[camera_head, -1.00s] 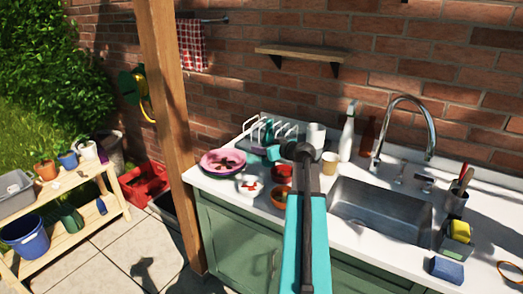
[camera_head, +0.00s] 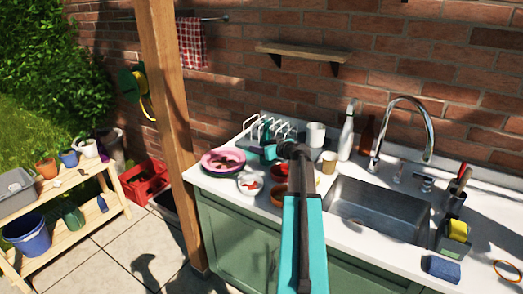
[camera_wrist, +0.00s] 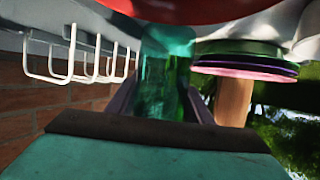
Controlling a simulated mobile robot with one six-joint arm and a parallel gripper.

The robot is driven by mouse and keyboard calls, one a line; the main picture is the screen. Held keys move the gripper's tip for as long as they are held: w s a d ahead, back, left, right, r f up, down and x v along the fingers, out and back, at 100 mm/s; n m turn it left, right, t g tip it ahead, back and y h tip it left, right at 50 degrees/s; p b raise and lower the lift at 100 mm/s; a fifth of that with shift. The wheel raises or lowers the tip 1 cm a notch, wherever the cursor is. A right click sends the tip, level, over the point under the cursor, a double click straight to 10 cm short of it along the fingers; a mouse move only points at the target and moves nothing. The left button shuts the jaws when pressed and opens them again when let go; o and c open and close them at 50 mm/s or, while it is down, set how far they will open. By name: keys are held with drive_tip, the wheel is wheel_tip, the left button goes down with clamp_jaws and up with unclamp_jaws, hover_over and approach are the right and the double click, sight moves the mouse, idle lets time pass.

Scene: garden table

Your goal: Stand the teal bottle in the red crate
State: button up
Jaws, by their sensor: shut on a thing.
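The teal bottle (camera_wrist: 165,75) is green-teal glass and stands between my gripper's fingers (camera_wrist: 165,105) in the wrist view, which shows the place upside down. My gripper is shut on it. In the head view the bottle (camera_head: 267,131) shows partly beside the dish rack, with my gripper (camera_head: 268,145) small and partly hidden by my arm. I cannot tell whether the bottle's base touches the counter. The red crate (camera_head: 146,183) is on the patio floor at left, behind the wooden post and beside the shelf. Its inside is hard to make out.
The pink plate (camera_head: 222,160), white bowl (camera_head: 250,184) and orange-red bowl (camera_head: 279,173) sit near the gripper. The white dish rack (camera_head: 257,127) is behind it. A wooden post (camera_head: 172,130) stands between counter and crate. A wooden shelf (camera_head: 105,220) holds pots.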

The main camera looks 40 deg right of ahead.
drive_tip(key=shift+f, duration=0.95)
drive_tip(key=shift+f, duration=0.15)
drive_tip(key=o, duration=1.2)
drive_tip(key=shift+r+p, duration=0.25)
drive_tip(key=shift+p, duration=0.15)
drive_tip(key=b+v, duration=0.3)
drive_tip(key=v, duration=0.9)
drive_tip(key=shift+f, duration=0.1)
